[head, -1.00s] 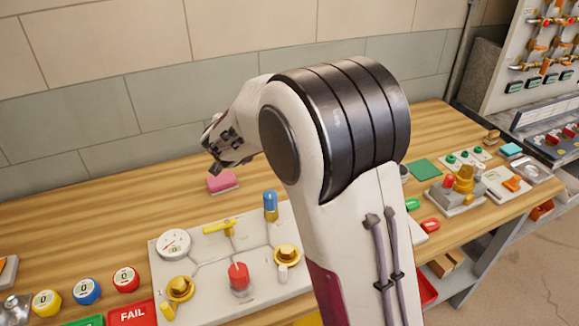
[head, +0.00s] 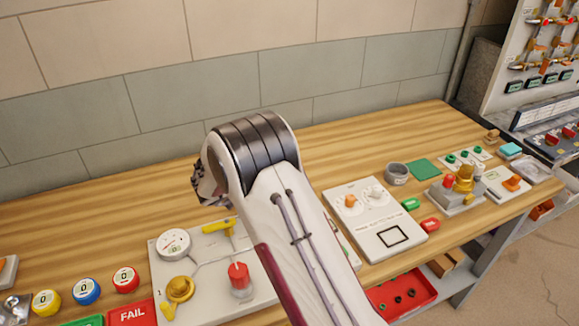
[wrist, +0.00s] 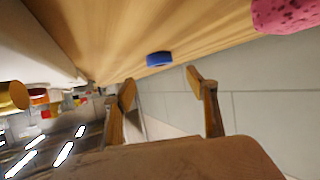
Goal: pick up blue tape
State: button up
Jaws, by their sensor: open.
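A short, round blue thing, which looks like the blue tape (wrist: 158,58), lies on the wooden table in the wrist view. It sits just beyond and between the fingertips of my gripper (wrist: 162,85). The fingers are apart, with nothing between them, and do not touch it. In the head view my arm covers most of the gripper (head: 204,186), and I cannot see this blue thing there.
A pink sponge (wrist: 286,13) lies at the upper right of the wrist view. Blue (head: 87,291), yellow (head: 46,303) and red (head: 125,279) round pieces sit at left. The back left tabletop is clear.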

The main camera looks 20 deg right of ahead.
jog(key=shift+d, duration=0.1)
jog(key=shift+x, duration=1.2)
jog(key=shift+w, duration=0.1)
jog(key=shift+x, duration=2.6)
jog(key=shift+f, duration=0.1)
jog(key=c, duration=1.1)
